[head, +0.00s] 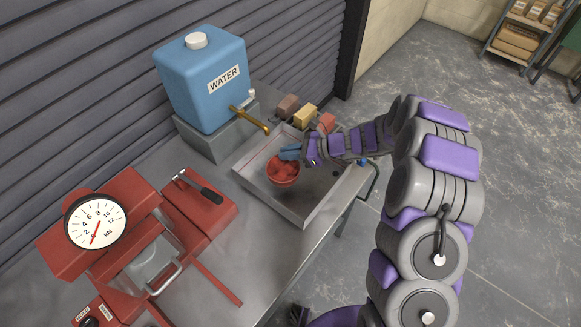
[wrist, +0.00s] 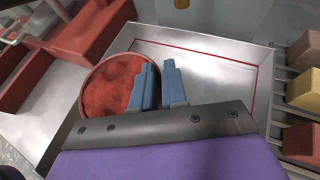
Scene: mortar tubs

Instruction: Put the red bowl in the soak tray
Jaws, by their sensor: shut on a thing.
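The red bowl (head: 284,175) is within the outline of the metal soak tray (head: 252,160), near its left side in the head view. I cannot tell whether it rests on the tray floor or hangs just above it. My gripper (head: 289,152) has blue fingers and is shut on the bowl's rim. In the wrist view, the fingers (wrist: 159,75) are at the right edge of the bowl (wrist: 103,88), which holds a rough reddish material. The tray's bare floor (wrist: 210,75) with a red outline shows to the right. My gripper hides part of the rim.
A blue water container (head: 201,85) with a brass tap (head: 250,119) stands behind the tray. Several blocks, one of them yellow (head: 305,114), sit beyond the tray. A red press with a dial (head: 95,222) stands at the left of the bench.

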